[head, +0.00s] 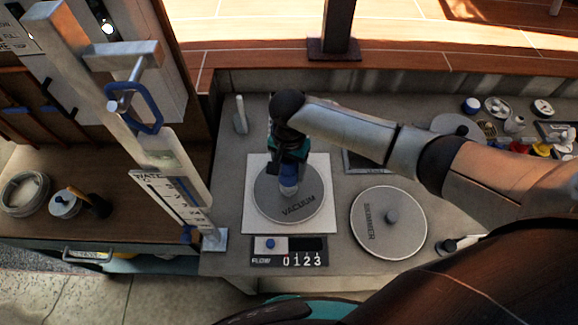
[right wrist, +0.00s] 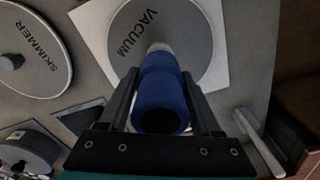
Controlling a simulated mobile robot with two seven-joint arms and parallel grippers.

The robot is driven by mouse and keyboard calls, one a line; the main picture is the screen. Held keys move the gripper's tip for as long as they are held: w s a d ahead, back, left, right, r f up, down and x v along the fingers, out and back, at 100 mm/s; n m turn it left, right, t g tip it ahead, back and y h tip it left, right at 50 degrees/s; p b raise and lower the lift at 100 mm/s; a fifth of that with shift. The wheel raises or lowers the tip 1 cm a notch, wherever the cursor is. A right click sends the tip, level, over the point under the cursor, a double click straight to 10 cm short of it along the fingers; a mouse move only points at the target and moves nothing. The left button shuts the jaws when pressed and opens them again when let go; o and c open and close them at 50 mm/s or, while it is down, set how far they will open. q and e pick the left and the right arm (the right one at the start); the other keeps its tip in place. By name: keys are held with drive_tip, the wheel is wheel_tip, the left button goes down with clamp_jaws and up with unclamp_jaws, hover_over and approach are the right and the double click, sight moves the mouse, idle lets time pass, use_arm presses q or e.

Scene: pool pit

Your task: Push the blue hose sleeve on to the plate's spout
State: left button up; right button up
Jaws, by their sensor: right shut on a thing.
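The round grey vacuum plate (head: 308,213) lies on a white square on the counter; it also shows in the right wrist view (right wrist: 205,35). My right gripper (head: 288,172) is above it, pointing down, shut on the blue hose sleeve (head: 289,185). In the right wrist view the sleeve (right wrist: 160,85) sits between the two fingers, its open end toward the camera. The pale spout (right wrist: 160,47) shows at the sleeve's far end, in line with it. The sleeve appears to meet the spout; how far it covers it is hidden. My left gripper is not in view.
The skimmer lid (head: 370,230) lies to the right of the vacuum plate. A counter panel (head: 288,251) reading 0123 is in front. A slanted post with a blue clip (head: 143,125) rises at left. Small bottles and dishes (head: 515,125) stand at far right.

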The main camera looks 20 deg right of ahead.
drive_tip(key=shift+f, duration=0.1)
drive_tip(key=shift+f+b, duration=0.55)
drive_tip(key=shift+f, duration=0.5)
drive_tip(key=shift+f, duration=0.85)
drive_tip(key=shift+f, duration=0.3)
idle(0.7)
drive_tip(key=o, duration=1.4)
drive_tip(key=shift+r, duration=0.1)
